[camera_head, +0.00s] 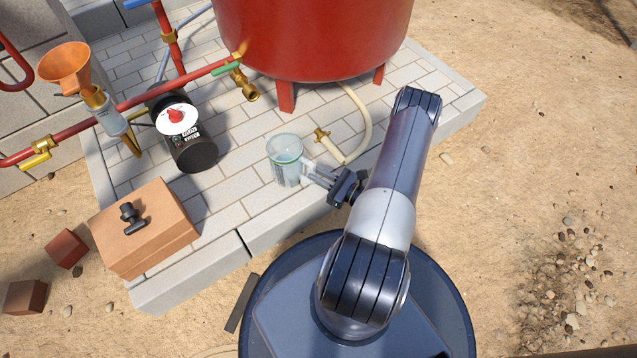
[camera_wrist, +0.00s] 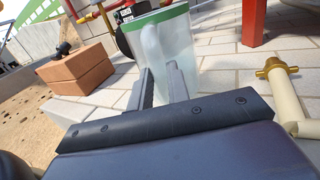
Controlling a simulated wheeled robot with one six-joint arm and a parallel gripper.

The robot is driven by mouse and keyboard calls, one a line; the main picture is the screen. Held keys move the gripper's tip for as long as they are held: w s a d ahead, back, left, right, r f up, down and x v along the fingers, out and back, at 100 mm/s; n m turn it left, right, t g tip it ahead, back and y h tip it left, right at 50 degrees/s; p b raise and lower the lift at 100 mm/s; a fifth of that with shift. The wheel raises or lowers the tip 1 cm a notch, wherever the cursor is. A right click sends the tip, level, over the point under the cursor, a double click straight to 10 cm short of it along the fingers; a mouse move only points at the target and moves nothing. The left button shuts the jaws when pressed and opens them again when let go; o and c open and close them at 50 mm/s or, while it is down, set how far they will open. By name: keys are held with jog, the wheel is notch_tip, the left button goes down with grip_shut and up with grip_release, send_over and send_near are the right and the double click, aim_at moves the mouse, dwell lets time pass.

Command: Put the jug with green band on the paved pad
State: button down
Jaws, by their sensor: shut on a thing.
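The jug with green band (camera_head: 287,168) is a clear, tall vessel standing upright at the front middle of the paved pad (camera_head: 222,211). In the wrist view the jug (camera_wrist: 183,50) shows its green band at the rim and its handle facing me. My gripper (camera_head: 309,171) reaches the jug from the right in the head view. In the wrist view my gripper (camera_wrist: 161,80) has its fingers on either side of the jug's handle, shut on it. The jug's base is close to the paving; I cannot tell whether it touches.
A red tank (camera_head: 312,35) on legs stands behind. A brass tap with a cream hose (camera_head: 325,140) lies right of the jug. A black pump (camera_head: 187,140), red pipes and an orange funnel (camera_head: 66,66) are left. A terracotta block (camera_head: 146,232) sits at the pad's front left corner.

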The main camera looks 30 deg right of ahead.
notch_tip(320, 180, down, 3)
jog(key=shift+b, duration=0.55)
jog(key=shift+r, duration=0.1)
jog(key=c, duration=1.3)
grip_release()
jog(key=shift+c, duration=0.2)
